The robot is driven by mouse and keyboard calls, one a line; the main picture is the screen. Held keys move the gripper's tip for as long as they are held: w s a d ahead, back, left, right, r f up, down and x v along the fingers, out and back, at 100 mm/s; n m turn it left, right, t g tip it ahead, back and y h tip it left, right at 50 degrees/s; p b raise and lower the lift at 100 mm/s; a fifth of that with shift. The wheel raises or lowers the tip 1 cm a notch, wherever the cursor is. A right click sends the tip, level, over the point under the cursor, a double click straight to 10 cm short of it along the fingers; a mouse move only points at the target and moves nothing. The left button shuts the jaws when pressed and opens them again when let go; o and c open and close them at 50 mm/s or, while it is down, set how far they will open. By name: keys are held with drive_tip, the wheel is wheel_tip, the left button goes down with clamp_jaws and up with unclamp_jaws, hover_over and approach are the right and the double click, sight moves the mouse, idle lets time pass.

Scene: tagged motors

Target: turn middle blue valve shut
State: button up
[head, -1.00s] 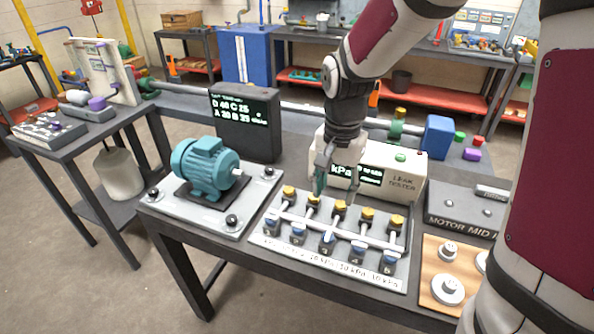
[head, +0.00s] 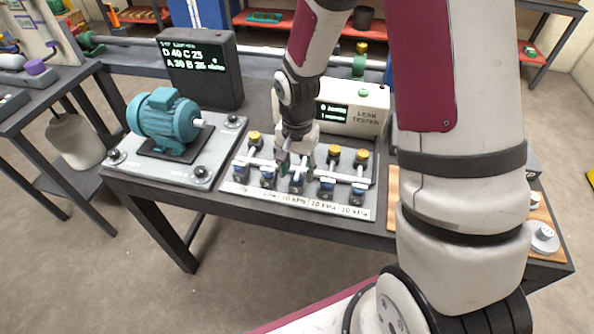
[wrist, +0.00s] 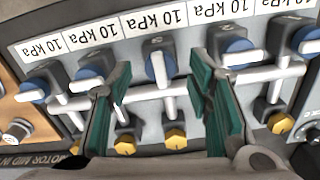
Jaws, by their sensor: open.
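The middle blue valve (wrist: 158,66) shows at the upper centre of the wrist view. Its white handle points up and down in that picture, while the handles of the other blue valves lie more sideways. In the head view the middle valve (head: 296,186) is partly hidden by my gripper (head: 296,166). My gripper (wrist: 160,78) is open, its green-padded fingers on either side of the middle valve. Nothing is held. I cannot tell whether a finger touches the handle.
Blue valves (wrist: 88,80) (wrist: 235,50) flank the middle one closely. Yellow knobs (wrist: 175,136) line the other side of the white pipe. The leak tester (head: 352,106) stands behind the panel, the teal motor (head: 164,118) to its left.

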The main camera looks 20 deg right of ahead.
drive_tip(key=shift+f, duration=0.55)
clamp_jaws()
